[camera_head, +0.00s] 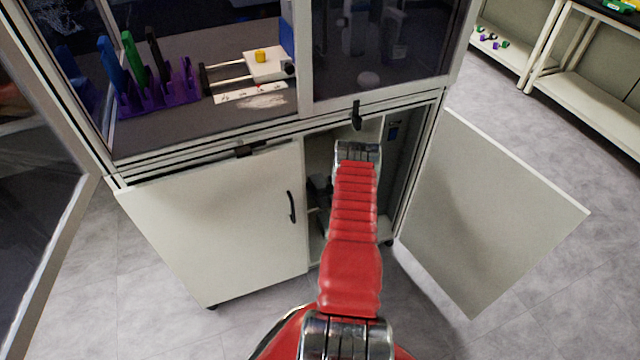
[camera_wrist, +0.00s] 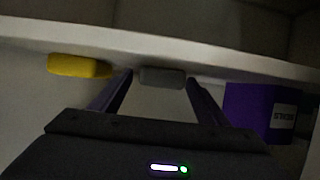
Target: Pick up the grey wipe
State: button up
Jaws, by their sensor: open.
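The grey wipe (camera_wrist: 162,77) is a small rounded grey block in the wrist view, against a long pale board. My gripper (camera_wrist: 159,84) is open, with its two dark fingers pointing at the wipe. The wipe shows between the fingertips; I cannot tell how deep it lies between them or whether they touch it. In the head view my red arm reaches into the open right compartment of the lower cabinet, and my gripper and the wipe are hidden there.
A yellow block (camera_wrist: 80,66) lies just left of the left finger. A purple box (camera_wrist: 250,105) with a white label stands close to the right finger. The pale board (camera_wrist: 60,35) runs across above. The right cabinet door (camera_head: 490,215) is open; the left door (camera_head: 225,220) is shut.

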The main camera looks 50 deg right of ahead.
aim_at(321, 184)
jog(key=shift+c, duration=0.5)
jog(key=c, duration=1)
jog(key=shift+r, duration=5)
